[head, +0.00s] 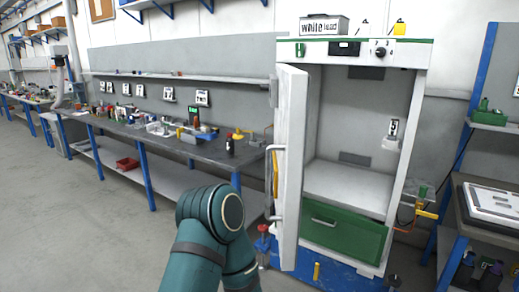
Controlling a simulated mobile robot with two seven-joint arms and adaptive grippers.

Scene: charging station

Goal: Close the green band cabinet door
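The cabinet (424,75) is white with a green band along its top edge. Its white door (292,150) is hinged on the left side and stands wide open, swung out toward me. A long metal handle (270,185) runs along the door's outer left side. The cabinet's inside shows, with a bare shelf and a green drawer (345,236) at the bottom, which looks shut. One teal arm of mine is bent at the bottom, left of the door. Neither gripper shows in the head view.
A long workbench (200,150) with tools and bottles runs along the wall at the left. A shelf unit (447,235) with a white panel stands at the right. A box labelled "white" (324,25) sits on top of the cabinet. The grey floor (90,240) at the left is clear.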

